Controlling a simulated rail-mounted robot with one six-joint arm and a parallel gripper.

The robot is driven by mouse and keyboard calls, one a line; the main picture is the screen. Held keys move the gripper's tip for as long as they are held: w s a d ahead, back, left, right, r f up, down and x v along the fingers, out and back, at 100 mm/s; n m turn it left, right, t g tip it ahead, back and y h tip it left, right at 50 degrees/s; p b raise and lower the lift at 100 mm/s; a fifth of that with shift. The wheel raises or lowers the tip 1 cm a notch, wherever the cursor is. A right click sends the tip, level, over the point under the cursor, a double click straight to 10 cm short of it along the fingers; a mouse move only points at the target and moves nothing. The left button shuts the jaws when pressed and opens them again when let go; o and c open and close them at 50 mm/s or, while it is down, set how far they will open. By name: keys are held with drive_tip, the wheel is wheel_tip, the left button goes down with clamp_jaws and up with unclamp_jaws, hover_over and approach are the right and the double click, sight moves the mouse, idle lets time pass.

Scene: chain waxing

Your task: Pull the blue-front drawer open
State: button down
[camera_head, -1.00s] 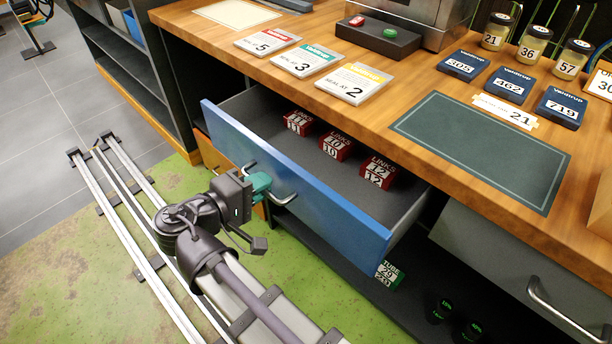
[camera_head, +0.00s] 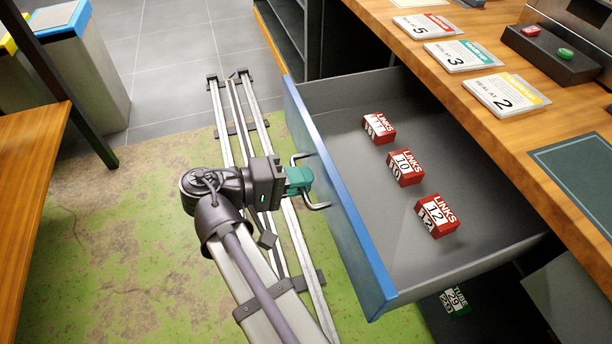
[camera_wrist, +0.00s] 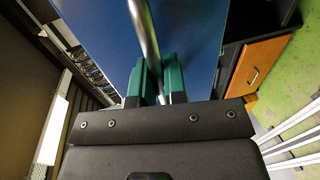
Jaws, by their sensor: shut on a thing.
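The blue-front drawer (camera_head: 345,215) stands well out from under the wooden bench in the head view. Its grey interior floor shows, with red LINKS boxes marked 11 (camera_head: 379,128), 10 (camera_head: 405,167) and 12 (camera_head: 437,216) lying in a row. My gripper (camera_head: 303,181) is shut on the silver bar handle (camera_head: 317,206) at the drawer's front. In the wrist view the teal fingers (camera_wrist: 158,82) close around the handle bar (camera_wrist: 146,40), with the blue front (camera_wrist: 195,35) behind it.
The bench top (camera_head: 470,75) carries number cards and a dark mat (camera_head: 590,170). A green TUBE box (camera_head: 455,301) sits on the shelf below the drawer. Floor rails (camera_head: 245,125) run beside my arm. Another wooden table (camera_head: 35,150) stands at the left.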

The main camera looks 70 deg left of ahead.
drive_tip(key=c, duration=1.2)
unclamp_jaws()
